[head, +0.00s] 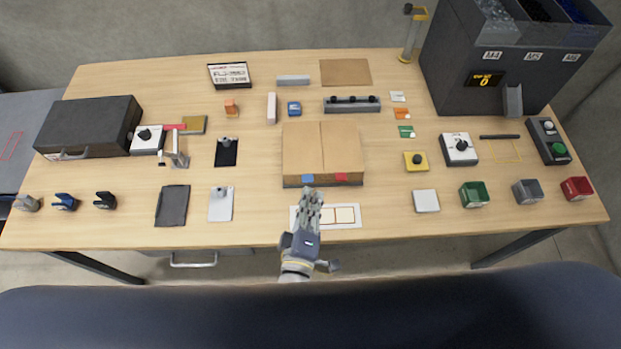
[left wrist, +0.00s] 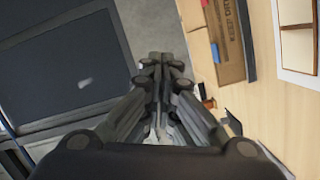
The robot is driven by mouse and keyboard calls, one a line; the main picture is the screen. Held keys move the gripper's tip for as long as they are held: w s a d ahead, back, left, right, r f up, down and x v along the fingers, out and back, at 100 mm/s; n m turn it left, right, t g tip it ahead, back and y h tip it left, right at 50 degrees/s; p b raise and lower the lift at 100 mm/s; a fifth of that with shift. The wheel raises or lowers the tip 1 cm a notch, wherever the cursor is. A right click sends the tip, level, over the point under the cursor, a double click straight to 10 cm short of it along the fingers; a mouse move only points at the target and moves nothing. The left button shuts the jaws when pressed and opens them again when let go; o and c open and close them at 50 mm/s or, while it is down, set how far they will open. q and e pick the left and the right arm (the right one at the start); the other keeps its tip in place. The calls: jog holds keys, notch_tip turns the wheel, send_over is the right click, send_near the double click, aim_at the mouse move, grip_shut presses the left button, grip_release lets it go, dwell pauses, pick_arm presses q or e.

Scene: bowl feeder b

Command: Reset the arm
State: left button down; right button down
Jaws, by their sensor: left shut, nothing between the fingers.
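My left gripper (head: 311,200) is over the front middle edge of the table (head: 380,225) in the head view. Its fingers point away from me and are shut with nothing between them. It covers part of a white card with outlined squares (head: 345,214). A cardboard box (head: 322,148) with a blue and a red mark on its front lies just beyond the fingertips. In the left wrist view the gripper (left wrist: 158,135) shows its fingers together, near the table edge. My right gripper is not in view.
A dark feeder machine (head: 480,85) stands at the back right. Green, grey and red bins (head: 474,194) sit at the front right. A black case (head: 90,127), a clamp (head: 177,148) and several small tools are on the left. Bare tabletop shows left of the card.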

pick_arm(q)
jog(key=shift+s+r, duration=0.1)
jog(key=shift+s, duration=0.25)
